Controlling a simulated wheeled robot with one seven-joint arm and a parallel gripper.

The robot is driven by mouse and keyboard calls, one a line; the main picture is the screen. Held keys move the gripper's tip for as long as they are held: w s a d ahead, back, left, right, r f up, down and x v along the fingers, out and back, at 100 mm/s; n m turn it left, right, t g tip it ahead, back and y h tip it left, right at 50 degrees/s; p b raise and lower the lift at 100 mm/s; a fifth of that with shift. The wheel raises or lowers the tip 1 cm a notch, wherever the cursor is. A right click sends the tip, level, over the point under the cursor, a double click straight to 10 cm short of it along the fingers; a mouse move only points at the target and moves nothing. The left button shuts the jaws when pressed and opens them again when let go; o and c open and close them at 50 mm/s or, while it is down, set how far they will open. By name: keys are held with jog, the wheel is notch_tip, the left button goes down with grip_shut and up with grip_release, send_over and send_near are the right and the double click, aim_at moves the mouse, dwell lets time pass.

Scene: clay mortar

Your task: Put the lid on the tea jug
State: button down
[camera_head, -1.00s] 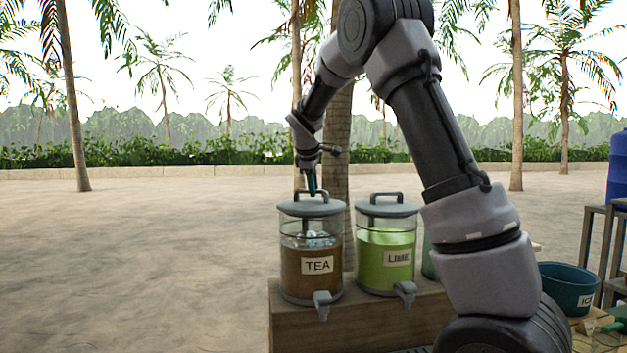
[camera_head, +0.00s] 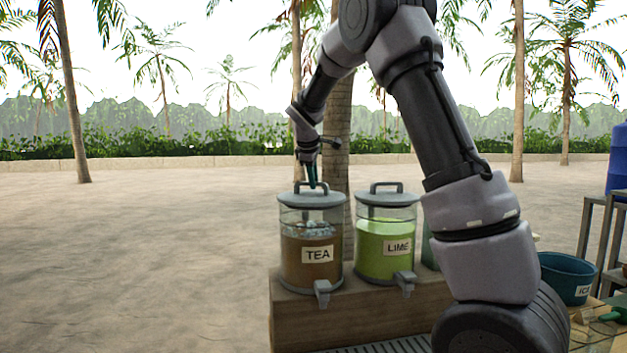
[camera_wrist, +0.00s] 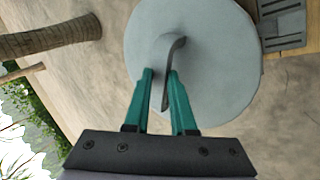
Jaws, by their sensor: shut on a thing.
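The tea jug (camera_head: 309,262) is a clear jug of brown liquid with a TEA label and a grey tap, standing on a wooden stand. Its round grey lid (camera_head: 293,199) sits at the jug's top, level in the head view; whether it is fully seated I cannot tell. The lid fills the upper middle of the wrist view (camera_wrist: 215,75). My gripper (camera_head: 312,184) is above the lid, its green fingers (camera_wrist: 163,88) shut on the lid's dark handle.
The lime jug (camera_head: 383,250), with its own lid (camera_head: 386,199), stands close to the right. The wooden stand (camera_head: 300,318) carries both. A teal ice bucket (camera_head: 567,279) is at the right, past my arm. Open sand lies to the left.

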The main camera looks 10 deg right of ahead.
jog(key=shift+f, duration=0.35)
jog(key=c, duration=0.7)
grip_release()
jog(key=shift+o, duration=0.2)
jog(key=o, duration=0.5)
notch_tip(320, 180, up, 7)
jog(key=shift+r, duration=0.1)
